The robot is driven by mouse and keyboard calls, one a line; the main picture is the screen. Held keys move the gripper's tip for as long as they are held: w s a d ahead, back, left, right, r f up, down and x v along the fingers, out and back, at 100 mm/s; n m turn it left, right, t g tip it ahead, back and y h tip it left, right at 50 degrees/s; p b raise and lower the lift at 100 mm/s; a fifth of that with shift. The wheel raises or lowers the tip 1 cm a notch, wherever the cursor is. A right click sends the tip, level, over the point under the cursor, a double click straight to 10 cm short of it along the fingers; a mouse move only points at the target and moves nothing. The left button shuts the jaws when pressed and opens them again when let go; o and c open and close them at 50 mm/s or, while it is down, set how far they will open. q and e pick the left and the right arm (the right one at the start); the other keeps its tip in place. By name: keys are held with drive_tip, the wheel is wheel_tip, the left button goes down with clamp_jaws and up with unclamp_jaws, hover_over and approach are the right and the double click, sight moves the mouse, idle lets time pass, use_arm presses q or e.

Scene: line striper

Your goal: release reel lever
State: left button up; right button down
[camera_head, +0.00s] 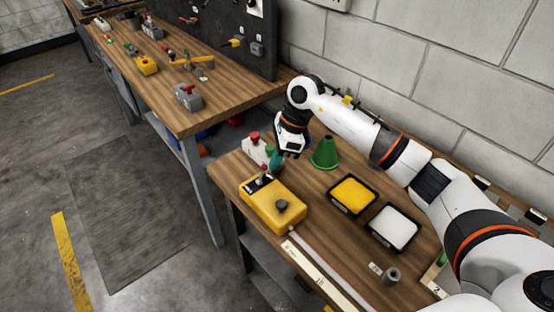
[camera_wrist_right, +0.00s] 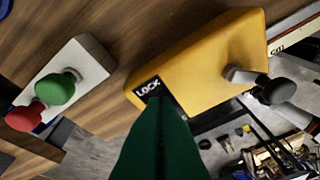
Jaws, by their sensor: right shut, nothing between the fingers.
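A yellow box (camera_head: 276,207) stands near the left edge of the near bench, and it also shows in the right wrist view (camera_wrist_right: 205,62). It has a black plate (camera_wrist_right: 150,88) marked LOCK at one end and a dark knob (camera_head: 282,204) at the other, which sticks out in the wrist view (camera_wrist_right: 277,91). My right gripper (camera_head: 275,164) is shut and empty, its green fingers pointing down just over the plate end. In the wrist view the fingers (camera_wrist_right: 160,145) cover part of the plate, so the lever there is mostly hidden. I cannot tell whether they touch it. My left gripper is not in view.
A pale box (camera_head: 256,150) with red and green buttons stands just behind the yellow box. A green cone (camera_head: 325,153), a yellow pad (camera_head: 352,195) and a white pad (camera_head: 395,228) are to the right. A long pale strip (camera_head: 318,275) runs along the front.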

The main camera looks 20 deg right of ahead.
drive_tip(key=shift+a+r+h, duration=0.15)
drive_tip(key=shift+a+h, duration=0.05)
drive_tip(key=shift+h, duration=0.1)
drive_tip(key=shift+s, duration=0.1)
drive_tip(key=a+b, duration=0.1)
drive_tip(key=b, duration=0.1)
drive_tip(key=a+b, duration=0.1)
drive_tip(key=shift+s+a+r+b, duration=0.3)
drive_tip(key=shift+s+a+b, duration=0.05)
drive_tip(key=shift+s, duration=0.05)
drive_tip(key=shift+s+a+r, duration=0.1)
drive_tip(key=shift+a+r, duration=0.05)
drive_tip(key=shift+a, duration=0.05)
drive_tip(key=shift+d+r, duration=0.1)
drive_tip(key=shift+r, duration=0.15)
drive_tip(key=shift+r+p, duration=0.35)
drive_tip(key=shift+r, duration=0.3)
